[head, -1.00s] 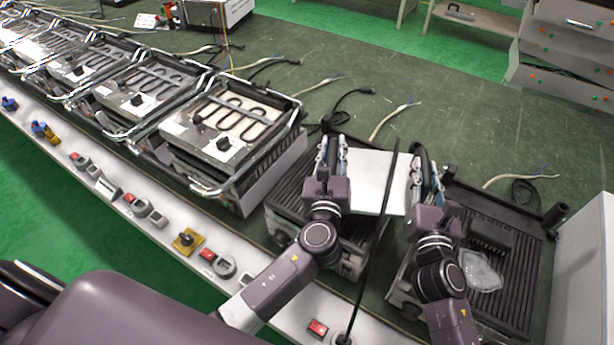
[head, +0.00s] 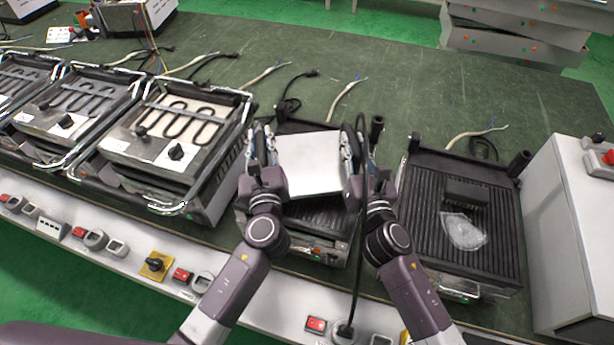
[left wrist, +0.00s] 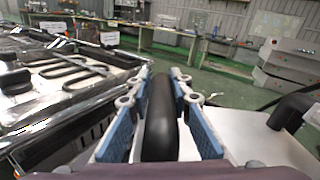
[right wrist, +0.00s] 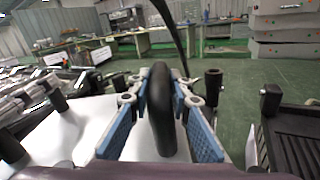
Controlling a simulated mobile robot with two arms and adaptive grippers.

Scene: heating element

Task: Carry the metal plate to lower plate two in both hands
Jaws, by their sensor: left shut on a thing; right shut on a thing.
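The metal plate (head: 310,167) is a flat, pale square with black handles at its left and right sides. My left gripper (head: 262,160) is shut on the left black handle (left wrist: 160,122). My right gripper (head: 363,162) is shut on the right black handle (right wrist: 160,110). The plate is over the middle ribbed black lower plate (head: 315,218), hiding much of it. I cannot tell its height above it. Another ribbed lower plate (head: 495,240) lies to the right, with a black block and a clear bag on it. No label shows which is two.
Grill units with heating elements (head: 180,125) stand in a row to the left. A black cable (head: 358,235) runs down beside my right gripper. A white box (head: 570,240) stands at the far right.

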